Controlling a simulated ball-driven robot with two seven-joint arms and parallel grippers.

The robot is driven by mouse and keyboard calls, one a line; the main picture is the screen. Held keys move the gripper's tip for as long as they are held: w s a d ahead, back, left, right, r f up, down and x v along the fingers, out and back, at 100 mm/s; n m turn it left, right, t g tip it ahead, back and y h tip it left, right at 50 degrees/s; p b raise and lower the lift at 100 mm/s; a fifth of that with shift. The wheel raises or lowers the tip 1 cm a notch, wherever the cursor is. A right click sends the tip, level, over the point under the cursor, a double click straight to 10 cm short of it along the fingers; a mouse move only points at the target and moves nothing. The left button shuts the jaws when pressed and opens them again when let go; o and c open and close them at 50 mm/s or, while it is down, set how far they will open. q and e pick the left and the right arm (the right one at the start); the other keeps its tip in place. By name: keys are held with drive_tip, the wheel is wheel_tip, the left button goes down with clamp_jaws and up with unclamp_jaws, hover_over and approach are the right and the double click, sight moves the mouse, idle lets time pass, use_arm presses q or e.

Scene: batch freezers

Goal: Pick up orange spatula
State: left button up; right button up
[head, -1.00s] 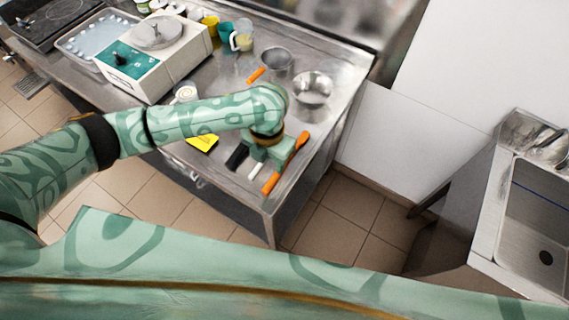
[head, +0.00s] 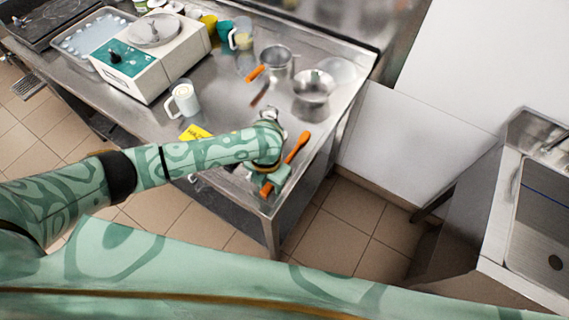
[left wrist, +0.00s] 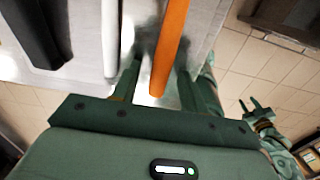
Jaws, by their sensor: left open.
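The orange spatula (head: 299,146) lies near the right front corner of the steel table. My left gripper (head: 273,184) is open above its handle end, and the wrist hides part of the spatula. In the left wrist view the orange handle (left wrist: 171,40) runs between the two spread fingers (left wrist: 156,85), nearer the right one. I cannot tell whether they touch it. My right gripper (left wrist: 250,106) shows small at the right of the left wrist view, its fingers apart and empty.
A white utensil (left wrist: 110,38) lies close left of the left finger, with a black one (left wrist: 38,35) farther left.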

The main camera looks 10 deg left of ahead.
use_arm(q)
clamp_jaws()
drive_tip(key=shift+r, duration=0.1)
